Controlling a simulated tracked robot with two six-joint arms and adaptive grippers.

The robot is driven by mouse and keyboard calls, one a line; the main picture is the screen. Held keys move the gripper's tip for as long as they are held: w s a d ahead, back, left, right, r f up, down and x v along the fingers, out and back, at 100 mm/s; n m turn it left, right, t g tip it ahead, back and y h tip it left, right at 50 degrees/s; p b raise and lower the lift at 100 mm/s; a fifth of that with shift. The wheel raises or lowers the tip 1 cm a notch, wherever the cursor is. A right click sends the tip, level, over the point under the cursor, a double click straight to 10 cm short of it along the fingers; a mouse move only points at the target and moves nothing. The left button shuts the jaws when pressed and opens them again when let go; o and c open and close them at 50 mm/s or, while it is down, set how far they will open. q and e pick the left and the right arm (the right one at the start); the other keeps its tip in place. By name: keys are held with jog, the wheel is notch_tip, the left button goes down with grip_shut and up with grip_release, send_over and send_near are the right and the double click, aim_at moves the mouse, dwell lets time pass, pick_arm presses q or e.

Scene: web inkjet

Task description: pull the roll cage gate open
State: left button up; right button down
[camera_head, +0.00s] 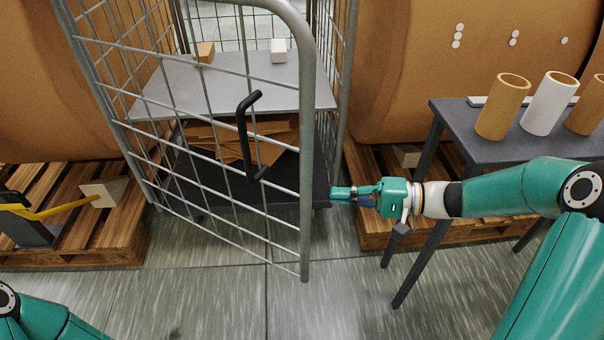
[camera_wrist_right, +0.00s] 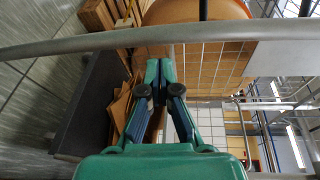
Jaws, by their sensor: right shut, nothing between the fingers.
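The roll cage gate is a grey wire mesh panel in a thick tube frame (camera_head: 307,170), with a black handle (camera_head: 243,135) on it. It stands ajar, its right edge swung toward me and apart from the cage's right side. My right gripper (camera_head: 333,194) is shut and empty, just right of the gate's edge tube, pointing left. In the right wrist view, my right gripper's fingers (camera_wrist_right: 160,72) are together, and a grey tube (camera_wrist_right: 230,32) crosses the picture just above the tips. I cannot tell whether they touch it. My left gripper is out of view.
Inside the cage a grey shelf (camera_head: 240,95) bears small boxes, with cardboard below. A dark table (camera_head: 470,150) with several tubes (camera_head: 503,105) stands right, near my right arm. Pallets with large brown rolls flank the cage. A yellow bar (camera_head: 55,207) lies left. The floor (camera_head: 225,300) in front is clear.

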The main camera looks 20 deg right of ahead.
aim_at(302, 169)
notch_tip(302, 169, up, 4)
jog(key=w+d+t, duration=0.1)
jog(key=t, duration=0.1)
jog(key=shift+y, duration=0.4)
jog(key=b+x, duration=0.1)
jog(key=x, duration=0.8)
jog(key=shift+b, duration=0.4)
jog(key=shift+a, duration=0.1)
